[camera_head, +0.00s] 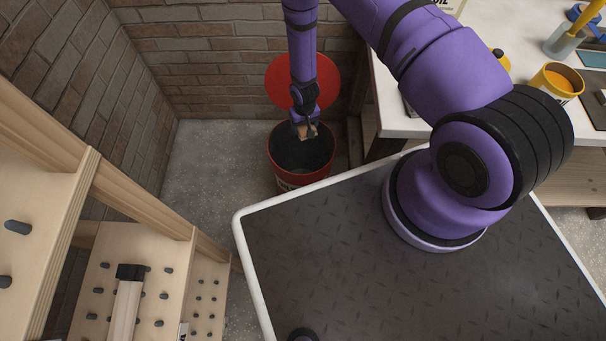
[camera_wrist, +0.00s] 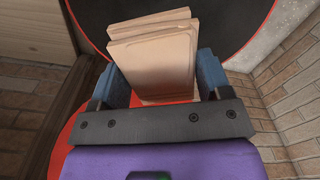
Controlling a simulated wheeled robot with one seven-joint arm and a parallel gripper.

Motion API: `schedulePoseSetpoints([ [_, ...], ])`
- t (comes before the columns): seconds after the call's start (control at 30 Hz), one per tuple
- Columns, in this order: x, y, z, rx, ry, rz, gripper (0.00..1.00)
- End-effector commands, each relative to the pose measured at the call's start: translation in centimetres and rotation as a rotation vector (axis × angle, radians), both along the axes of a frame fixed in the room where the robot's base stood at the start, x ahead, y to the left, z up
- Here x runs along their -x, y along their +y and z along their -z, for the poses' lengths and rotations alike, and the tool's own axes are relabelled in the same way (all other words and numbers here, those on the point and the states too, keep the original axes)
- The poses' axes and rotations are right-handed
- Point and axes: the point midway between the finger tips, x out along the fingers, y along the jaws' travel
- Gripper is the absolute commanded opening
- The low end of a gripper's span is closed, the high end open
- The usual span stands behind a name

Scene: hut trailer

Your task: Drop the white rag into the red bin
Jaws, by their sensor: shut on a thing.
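My gripper (camera_head: 306,131) hangs from the arm, pointing down over the open mouth of the red bin (camera_head: 290,178). In the wrist view, my gripper (camera_wrist: 165,83) has its two blue fingers on either side of a pale tan, layered, folded-looking thing (camera_wrist: 153,57). This appears to be the rag, though it looks tan rather than white. Only a small tan bit of it shows in the head view. In the wrist view, the bin's dark inside (camera_wrist: 225,22) and red rim lie beyond the held thing. No other white rag is in view.
The round red lid (camera_head: 284,78) stands up behind the bin, near the brick wall (camera_head: 215,60). A white worktop (camera_head: 400,122) with an orange pot (camera_head: 556,82) is at right. A wooden pegged rack (camera_head: 150,262) stands at left. Grey floor (camera_head: 215,160) left of the bin is clear.

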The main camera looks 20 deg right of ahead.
Motion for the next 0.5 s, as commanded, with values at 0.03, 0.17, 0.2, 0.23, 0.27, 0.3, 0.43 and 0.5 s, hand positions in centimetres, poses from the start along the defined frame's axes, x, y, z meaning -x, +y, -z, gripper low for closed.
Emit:
schedulePoseSetpoints([
  [0.03,0.4,0.1,0.6,0.000,0.001,-0.002,0.52],
  [0.17,0.8,0.2,1.5,-0.002,0.002,-0.003,0.52],
  [0.2,0.9,0.2,1.7,-0.002,0.001,-0.003,0.52],
  [0.23,0.9,0.2,1.9,-0.002,0.001,-0.003,0.52],
  [0.27,0.9,0.2,2.1,-0.002,0.001,-0.003,0.52],
  [0.3,0.8,0.2,2.4,-0.002,0.000,-0.003,0.52],
  [0.43,0.9,0.2,3.7,-0.002,0.001,-0.002,0.52],
  [0.5,0.9,0.2,4.5,-0.002,0.002,-0.002,0.52],
])
